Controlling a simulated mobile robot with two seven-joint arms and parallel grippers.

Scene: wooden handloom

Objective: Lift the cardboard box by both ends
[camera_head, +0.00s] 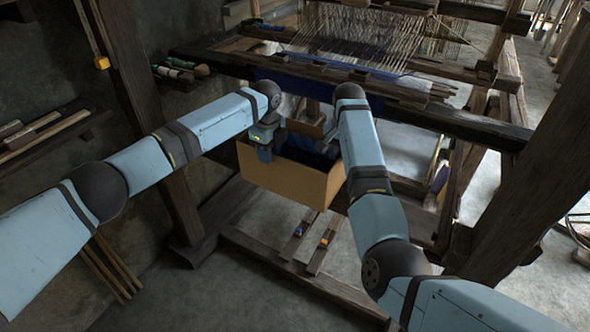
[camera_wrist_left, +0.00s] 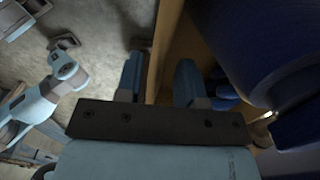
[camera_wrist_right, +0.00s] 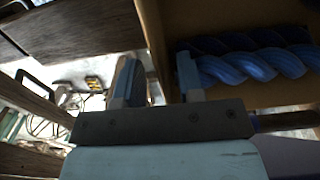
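The cardboard box (camera_head: 283,178) is brown, open at the top, and stands about level in front of the loom. Blue rolls of yarn lie in it, as the left wrist view (camera_wrist_left: 270,50) and right wrist view (camera_wrist_right: 250,62) show. My left gripper (camera_head: 266,148) is at its left end, with one finger on either side of the end wall (camera_wrist_left: 166,45). My right gripper (camera_wrist_right: 160,80) straddles the opposite end wall (camera_wrist_right: 152,30); in the head view its fingers are mostly hidden by my arm. What lies under the box is unclear.
The wooden loom (camera_head: 420,115) with stretched threads stands behind the box. A thick post (camera_head: 530,165) rises at the right and another (camera_head: 140,100) at the left. Low treadles (camera_head: 310,240) lie below the box. A wall shelf (camera_head: 50,135) holds sticks. Bare floor is at the front.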

